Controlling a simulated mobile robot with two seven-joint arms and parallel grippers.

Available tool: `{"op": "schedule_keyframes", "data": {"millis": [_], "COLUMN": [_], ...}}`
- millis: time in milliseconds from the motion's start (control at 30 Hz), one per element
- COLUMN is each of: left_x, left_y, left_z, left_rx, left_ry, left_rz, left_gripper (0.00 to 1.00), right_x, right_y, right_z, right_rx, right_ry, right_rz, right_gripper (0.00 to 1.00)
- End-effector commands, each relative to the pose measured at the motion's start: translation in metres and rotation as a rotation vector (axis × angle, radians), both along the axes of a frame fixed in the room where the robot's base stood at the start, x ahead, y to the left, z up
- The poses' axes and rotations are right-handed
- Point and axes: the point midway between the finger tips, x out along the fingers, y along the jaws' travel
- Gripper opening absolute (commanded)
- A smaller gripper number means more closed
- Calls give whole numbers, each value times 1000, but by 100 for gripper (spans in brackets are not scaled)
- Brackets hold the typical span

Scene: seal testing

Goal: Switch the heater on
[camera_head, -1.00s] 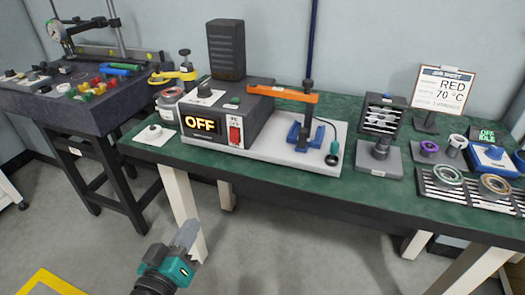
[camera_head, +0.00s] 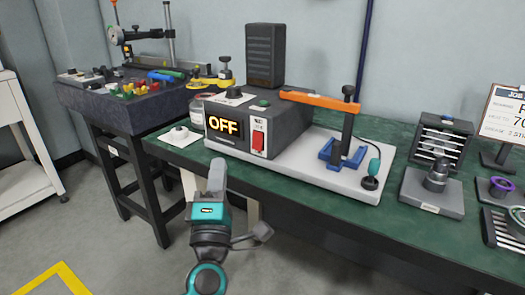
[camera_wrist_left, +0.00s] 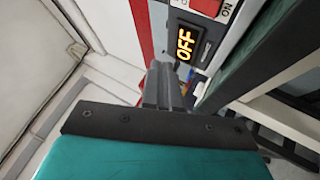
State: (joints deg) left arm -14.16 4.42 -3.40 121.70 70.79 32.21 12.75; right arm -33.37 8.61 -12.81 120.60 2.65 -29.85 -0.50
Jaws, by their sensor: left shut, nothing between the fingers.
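The heater is a dark grey box (camera_head: 285,128) on the green bench in the head view. Its front display (camera_head: 224,126) reads OFF in lit letters; the display (camera_wrist_left: 184,42) also shows in the left wrist view. A red rocker switch (camera_head: 258,140) sits right of the display, and its red part (camera_wrist_left: 205,6) is cut off at the top of the wrist view. My left gripper (camera_head: 217,166) is shut and empty, pointing up in front of the bench, below and apart from the display. Its closed fingers (camera_wrist_left: 163,78) also show in the wrist view. My right gripper is not in view.
An orange lever clamp (camera_head: 320,102) with a blue cradle stands on the white base plate (camera_head: 345,184) right of the heater. The green bench's front edge (camera_head: 300,205) lies near my left arm.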

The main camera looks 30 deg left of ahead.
Motion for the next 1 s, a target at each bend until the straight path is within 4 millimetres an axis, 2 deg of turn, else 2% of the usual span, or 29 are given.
{"op": "schedule_keyframes", "data": {"millis": [267, 633, 800, 1000], "left_x": [5, 53, 73, 85], "left_y": [-1, -5, -6, -7], "left_z": [-2, -9, -10, -11], "left_rx": [2, 2, 3, 4], "left_ry": [1, 0, 3, 2], "left_rz": [-1, -1, -1, -1], "left_gripper": [0, 0, 0, 0], "right_x": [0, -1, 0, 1], "right_y": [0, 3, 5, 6], "right_z": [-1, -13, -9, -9], "right_rx": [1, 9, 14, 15], "right_ry": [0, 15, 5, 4], "right_rz": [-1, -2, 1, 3], "right_gripper": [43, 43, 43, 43]}}
